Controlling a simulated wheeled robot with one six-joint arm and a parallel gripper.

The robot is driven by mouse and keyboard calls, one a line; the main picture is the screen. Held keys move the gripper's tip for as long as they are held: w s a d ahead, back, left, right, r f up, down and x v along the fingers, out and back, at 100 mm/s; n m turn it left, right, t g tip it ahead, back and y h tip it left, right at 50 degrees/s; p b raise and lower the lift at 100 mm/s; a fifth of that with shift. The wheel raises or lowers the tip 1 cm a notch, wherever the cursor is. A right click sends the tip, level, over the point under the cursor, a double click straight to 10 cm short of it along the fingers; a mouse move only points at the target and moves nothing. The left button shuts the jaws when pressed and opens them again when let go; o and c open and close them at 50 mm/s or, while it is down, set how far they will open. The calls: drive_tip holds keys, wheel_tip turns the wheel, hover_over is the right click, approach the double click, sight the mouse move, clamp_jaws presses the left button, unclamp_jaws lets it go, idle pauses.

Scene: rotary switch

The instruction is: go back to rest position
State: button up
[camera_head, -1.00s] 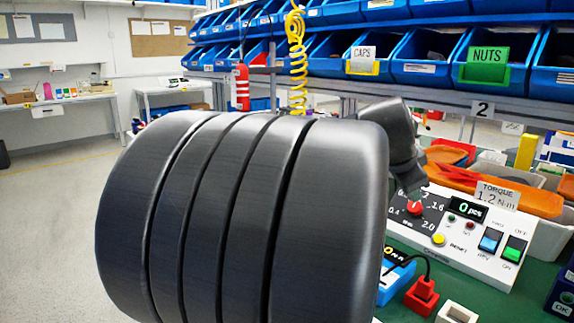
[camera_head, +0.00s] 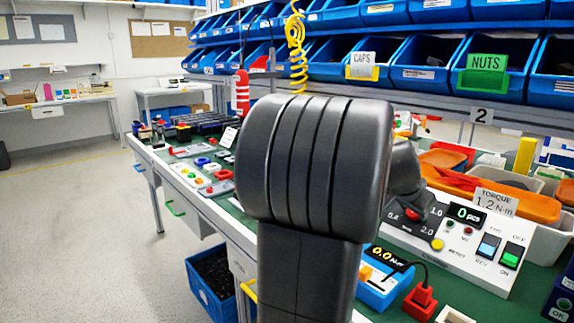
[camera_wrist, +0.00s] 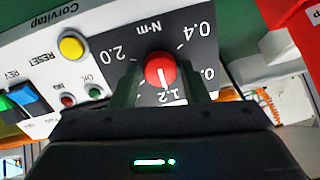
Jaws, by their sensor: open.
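The red rotary knob (camera_wrist: 160,70) sits on a dark dial plate with torque numbers, and its white mark points toward 1.2 in the wrist view. My gripper (camera_wrist: 165,82) is open, with one dark finger on each side of the knob in that view. I cannot tell whether the fingers touch it. In the head view the knob (camera_head: 411,214) shows partly, on the white control box (camera_head: 470,250). My dark arm covers the middle of the head view and hides the gripper's fingers and part of the dial.
A blue device (camera_head: 380,285) and a red connector (camera_head: 421,300) lie in front of the control box. Orange trays (camera_head: 510,200) stand behind it. Blue bins (camera_head: 420,75) line the shelf above. The floor (camera_head: 80,230) at left is clear.

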drive_tip(key=n+p, duration=0.4)
drive_tip(key=p, duration=0.1)
drive_tip(key=shift+a+r+n, duration=0.1)
drive_tip(key=shift+r+n, duration=0.15)
drive_tip(key=shift+n, duration=0.05)
drive_tip(key=n+p, duration=0.4)
drive_tip(key=p, duration=0.1)
drive_tip(key=shift+w+g, duration=0.1)
drive_tip(key=shift+g, duration=0.3)
drive_tip(key=n+p, duration=0.3)
drive_tip(key=n, duration=0.1)
drive_tip(key=shift+a+f+p, duration=0.1)
drive_tip(key=shift+p, duration=0.3)
drive_tip(key=shift+w+f+n+h+p, duration=0.15)
drive_tip(key=shift+n+h+p, duration=0.25)
drive_tip(key=shift+n+p, duration=1.15)
drive_tip(key=shift+n, duration=0.25)
drive_tip(key=shift+a, duration=0.1)
